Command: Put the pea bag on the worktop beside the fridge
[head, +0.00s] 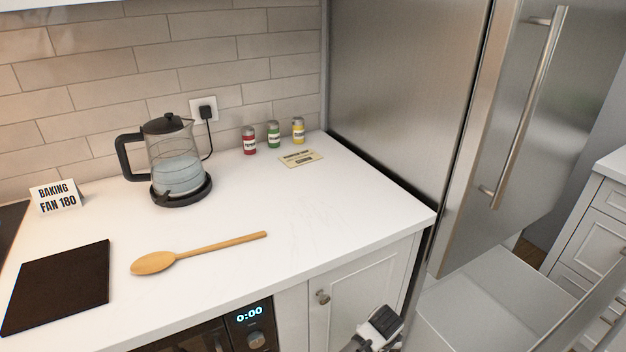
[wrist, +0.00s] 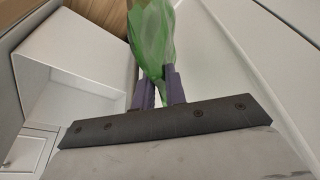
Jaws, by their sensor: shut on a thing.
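The pea bag (wrist: 153,35) is green and partly see-through. In the wrist view it is pinched between the two purple fingers of my gripper (wrist: 159,85), which is shut on it. The bag extends away beyond the fingertips, and its far end is cut off by the frame. I cannot see the bag in the head view, where only part of my arm shows at the bottom edge. The white worktop (head: 330,215) spans the head view, left of the steel fridge (head: 400,90). Its right end next to the fridge is bare.
A kettle (head: 175,160), a wooden spoon (head: 200,250), a dark board (head: 60,285), a "BAKING FAN 180" sign (head: 56,197), small jars (head: 273,134) and a card (head: 301,158) occupy the worktop. A pulled-out compartment (head: 500,290) is low below the fridge door. The worktop's front right is clear.

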